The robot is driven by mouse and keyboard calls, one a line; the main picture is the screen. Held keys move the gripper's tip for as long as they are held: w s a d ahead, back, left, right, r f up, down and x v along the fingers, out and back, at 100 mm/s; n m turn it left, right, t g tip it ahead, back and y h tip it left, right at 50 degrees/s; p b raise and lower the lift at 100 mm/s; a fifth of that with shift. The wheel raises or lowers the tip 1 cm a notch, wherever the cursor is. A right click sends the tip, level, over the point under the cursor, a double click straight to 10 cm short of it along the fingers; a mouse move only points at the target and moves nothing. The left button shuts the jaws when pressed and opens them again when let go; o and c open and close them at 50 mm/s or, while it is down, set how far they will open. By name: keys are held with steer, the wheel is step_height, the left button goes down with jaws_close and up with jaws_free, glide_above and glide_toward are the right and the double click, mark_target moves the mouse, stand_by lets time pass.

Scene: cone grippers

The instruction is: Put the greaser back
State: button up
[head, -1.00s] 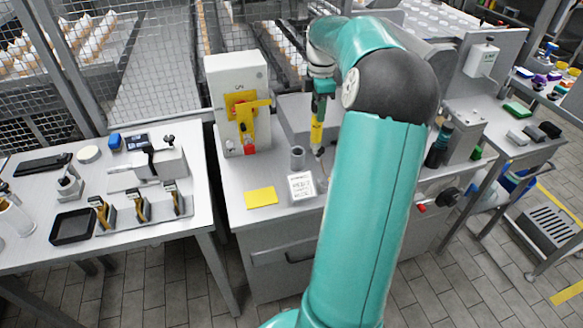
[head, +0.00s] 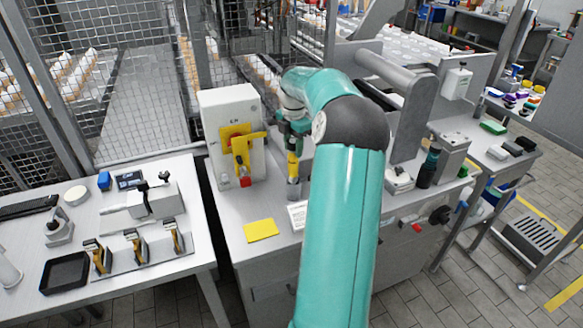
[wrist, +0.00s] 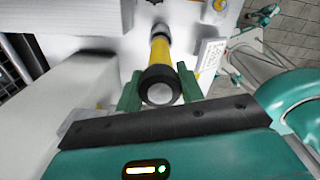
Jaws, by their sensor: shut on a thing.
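The greaser (head: 292,164) is a yellow tube, held roughly upright by my gripper (head: 294,128) above the middle bench. In the wrist view the greaser (wrist: 160,52) stands between the green fingers of my gripper (wrist: 160,92), with its round black-rimmed end facing the camera. My gripper is shut on it. A small grey cylindrical holder (head: 293,189) stands on the bench straight below the greaser. The greaser's lower end meets the holder's top in the picture; I cannot tell how far inside it is.
A white machine box with a yellow bracket (head: 240,148) stands close on the left. A yellow pad (head: 260,230) and a white label block (head: 297,214) lie in front. A dark bottle (head: 429,168) stands to the right. My arm hides part of the bench.

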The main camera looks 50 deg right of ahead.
mark_target(294, 159)
steer(key=shift+s+d+f, duration=0.1)
steer(key=shift+s+f, duration=0.15)
steer(key=shift+f, duration=0.5)
steer(key=shift+w+f, duration=0.15)
steer(key=shift+f, duration=1.7)
steer(key=o, duration=1.1)
